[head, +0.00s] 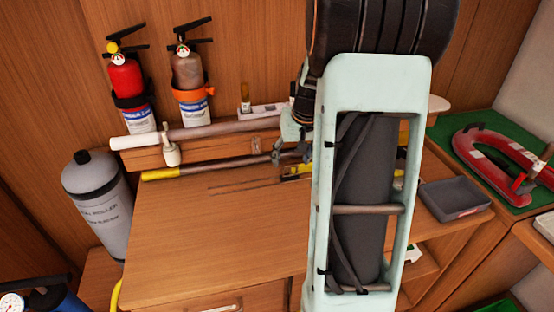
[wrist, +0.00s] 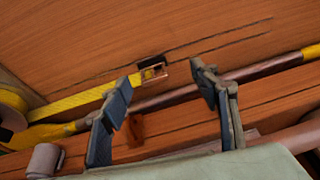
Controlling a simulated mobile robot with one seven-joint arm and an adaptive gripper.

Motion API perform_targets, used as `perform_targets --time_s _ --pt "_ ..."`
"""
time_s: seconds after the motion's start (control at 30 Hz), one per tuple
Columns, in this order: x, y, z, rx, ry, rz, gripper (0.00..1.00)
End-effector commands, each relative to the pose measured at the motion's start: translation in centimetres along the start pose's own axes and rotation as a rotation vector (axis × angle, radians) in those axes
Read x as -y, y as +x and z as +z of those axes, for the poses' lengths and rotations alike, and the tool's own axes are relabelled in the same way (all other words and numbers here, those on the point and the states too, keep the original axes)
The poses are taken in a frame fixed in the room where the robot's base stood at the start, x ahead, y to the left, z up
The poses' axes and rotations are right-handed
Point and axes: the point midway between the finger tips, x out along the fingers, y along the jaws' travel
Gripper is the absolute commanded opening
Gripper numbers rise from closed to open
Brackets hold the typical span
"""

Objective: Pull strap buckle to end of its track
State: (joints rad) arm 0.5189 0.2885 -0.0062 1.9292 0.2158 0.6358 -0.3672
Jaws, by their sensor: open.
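The strap buckle (wrist: 153,70), a small copper-coloured frame, sits on the wooden surface at the end of a flat yellow strap (wrist: 80,103). The strap runs left to a yellow roll (wrist: 12,108) at the picture's edge. Two dark parallel track lines (wrist: 225,37) run from near the buckle to the upper right. My gripper (wrist: 161,78) is open, its fingers either side of the buckle in the picture and apart from it. In the head view my gripper (head: 290,155) hangs over the bench's back edge; the yellow strap (head: 293,173) shows just below it, with the buckle hard to make out.
A dark rod with yellow ends (head: 215,163) runs along the bench back, close under my fingers. A pale-ended pipe (head: 200,132) lies behind it. Fire extinguishers (head: 127,90) hang on the wall. A grey tray (head: 455,198) stands right. The bench top (head: 205,235) is clear.

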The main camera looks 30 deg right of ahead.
Motion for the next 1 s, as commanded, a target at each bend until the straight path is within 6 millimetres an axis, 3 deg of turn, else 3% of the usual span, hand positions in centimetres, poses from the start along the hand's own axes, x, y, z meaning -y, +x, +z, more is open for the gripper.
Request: perform_targets --time_s 0.1,0.2,0.37,0.8,1.0 --pt "-1.6 0.6 -2.1 -0.055 -0.05 0.031 0.56" --pt "-1.9 0.8 -2.9 -0.074 -0.069 0.04 0.56" --pt "-2.0 2.4 -3.0 -0.072 -0.071 0.04 0.56" --pt "-2.2 9.6 -3.4 -0.07 -0.068 0.039 0.56" --pt "-2.3 11.1 -3.6 -0.073 -0.068 0.04 0.56"
